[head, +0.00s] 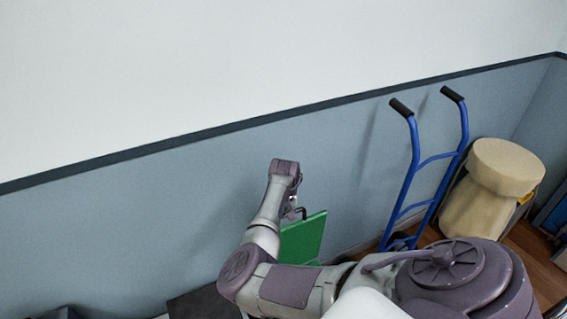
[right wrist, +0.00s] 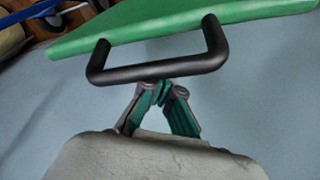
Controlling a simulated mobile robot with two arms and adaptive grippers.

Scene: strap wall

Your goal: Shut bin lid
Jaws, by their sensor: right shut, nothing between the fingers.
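The green bin lid (head: 305,238) stands steeply raised near the blue-grey wall in the head view; the bin below it is mostly hidden by my arm. In the right wrist view the lid (right wrist: 190,22) fills the top, with a black U-shaped handle (right wrist: 160,68) on it. My right gripper (right wrist: 162,88) is shut and empty, its fingertips close to the handle's bar; I cannot tell whether they touch it. In the head view the right gripper (head: 293,208) is small and partly hidden beside the lid. My left gripper is out of view.
A blue hand truck (head: 408,175) with black grips leans at the wall right of the lid. A beige padded object (head: 480,195) stands beyond it. Wooden floor (head: 540,275) shows at the right. A dark flat-topped object (head: 200,303) lies at the bottom left.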

